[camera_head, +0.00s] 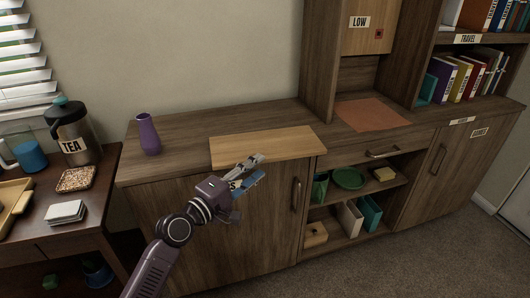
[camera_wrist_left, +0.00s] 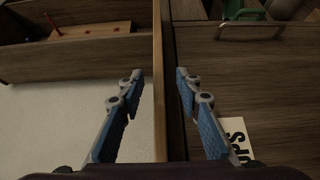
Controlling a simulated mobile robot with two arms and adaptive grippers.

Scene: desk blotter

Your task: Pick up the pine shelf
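The pine shelf (camera_head: 262,145) is a flat light-wood board lying on top of the brown cabinet, its front edge along the cabinet's front. My left gripper (camera_head: 258,167) is at that front edge, over the cabinet door in the head view. In the left wrist view the gripper (camera_wrist_left: 159,80) is open and empty. A narrow light-wood edge (camera_wrist_left: 160,60), seemingly the shelf's, runs between its two blue-padded fingers, with gaps visible on both sides. The gripper hides part of the shelf's front edge in the head view. My right gripper is not in view.
A purple vase (camera_head: 148,134) stands left of the shelf on the cabinet top (camera_head: 185,129). A reddish mat (camera_head: 372,115) lies to the right. An open compartment below holds a green bowl (camera_head: 348,178). A side table at left carries a flask (camera_head: 76,132).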

